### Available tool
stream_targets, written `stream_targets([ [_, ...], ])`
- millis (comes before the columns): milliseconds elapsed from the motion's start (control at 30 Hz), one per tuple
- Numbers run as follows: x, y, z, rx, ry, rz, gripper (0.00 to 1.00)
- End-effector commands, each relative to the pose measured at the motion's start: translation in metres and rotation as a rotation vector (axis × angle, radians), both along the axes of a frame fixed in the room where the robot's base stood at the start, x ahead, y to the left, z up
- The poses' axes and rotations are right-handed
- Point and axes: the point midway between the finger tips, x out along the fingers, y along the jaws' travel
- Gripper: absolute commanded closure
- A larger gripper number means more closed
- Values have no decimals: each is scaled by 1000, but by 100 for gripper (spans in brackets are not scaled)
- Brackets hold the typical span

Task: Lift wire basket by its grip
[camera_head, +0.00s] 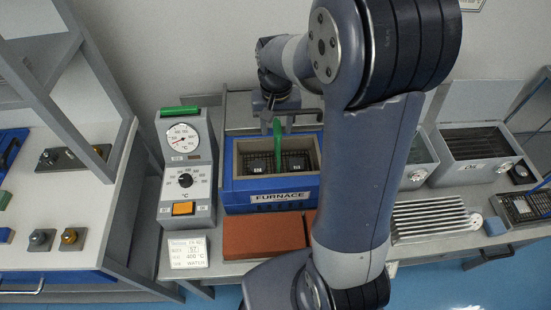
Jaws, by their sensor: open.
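The wire basket (262,164) is a dark mesh basket sitting inside the open blue furnace (270,209). Its green grip (278,146) stands up out of the furnace opening. My gripper (277,119) is open, pointing down just above the furnace, at the top of the grip. The fingers are small and dark here, so I cannot tell whether the grip lies between them. The basket's lower part is hidden inside the furnace.
A control unit (186,182) with dial and knob stands left of the furnace. Red-brown bricks (262,235) lie in front. A slatted rack (435,219) and grey tanks (475,152) are to the right. My arm hides the bench's middle.

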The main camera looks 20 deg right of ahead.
Motion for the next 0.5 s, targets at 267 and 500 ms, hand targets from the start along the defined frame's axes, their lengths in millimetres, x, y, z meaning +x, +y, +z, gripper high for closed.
stream_targets([
  [267,4,-4,-28,0,3,-1,55],
  [500,6,-4,-54,0,0,0,55],
])
